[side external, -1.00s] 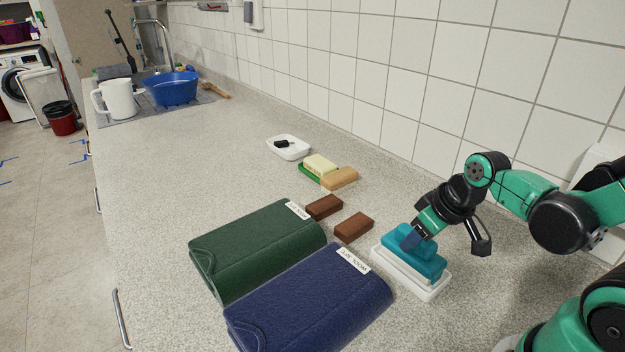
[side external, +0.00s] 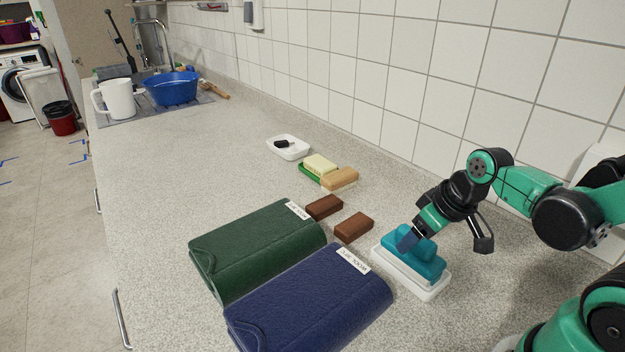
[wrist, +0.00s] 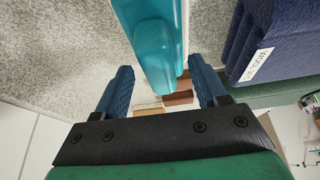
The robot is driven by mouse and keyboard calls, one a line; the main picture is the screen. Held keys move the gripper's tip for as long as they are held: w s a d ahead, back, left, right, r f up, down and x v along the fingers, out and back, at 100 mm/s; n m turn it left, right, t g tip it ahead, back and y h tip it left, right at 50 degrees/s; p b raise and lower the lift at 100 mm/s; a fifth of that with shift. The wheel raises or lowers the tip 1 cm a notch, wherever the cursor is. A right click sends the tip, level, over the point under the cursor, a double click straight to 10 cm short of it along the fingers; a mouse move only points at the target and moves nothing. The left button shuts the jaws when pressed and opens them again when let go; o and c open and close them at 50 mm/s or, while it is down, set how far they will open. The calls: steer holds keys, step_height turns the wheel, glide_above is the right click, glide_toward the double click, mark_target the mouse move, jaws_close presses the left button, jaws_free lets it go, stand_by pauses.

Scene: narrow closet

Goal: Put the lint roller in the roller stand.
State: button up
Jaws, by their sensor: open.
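The teal piece (side external: 428,262), which looks like the lint roller, lies in a white, tray-like base (side external: 408,281), apparently the roller stand, at the right front of the counter. Its raised teal handle also shows in the wrist view (wrist: 156,45). My gripper (side external: 408,240) is tilted down at the handle in the side view. In the wrist view my gripper (wrist: 163,78) is open, with one blue finger on each side of the handle's near end. The fingers look apart from it. The underside of the teal piece is hidden in the base.
A navy case (side external: 310,305) and a green case (side external: 257,250) lie left of the base. Two brown blocks (side external: 353,227) lie close behind it. Farther back are a tan-topped brush (side external: 340,178), a yellow block (side external: 320,165) and a white dish (side external: 288,147). The tiled wall bounds the right.

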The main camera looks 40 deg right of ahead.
steer(key=shift+v, duration=3.4)
steer(key=w+a+r+t, duration=0.1)
steer(key=w+a+t, duration=0.1)
steer(key=w+a, duration=0.2)
steer(key=shift+w+a+r+t, duration=0.2)
steer(key=shift+w+a+t, duration=0.1)
steer(key=shift+a, duration=0.2)
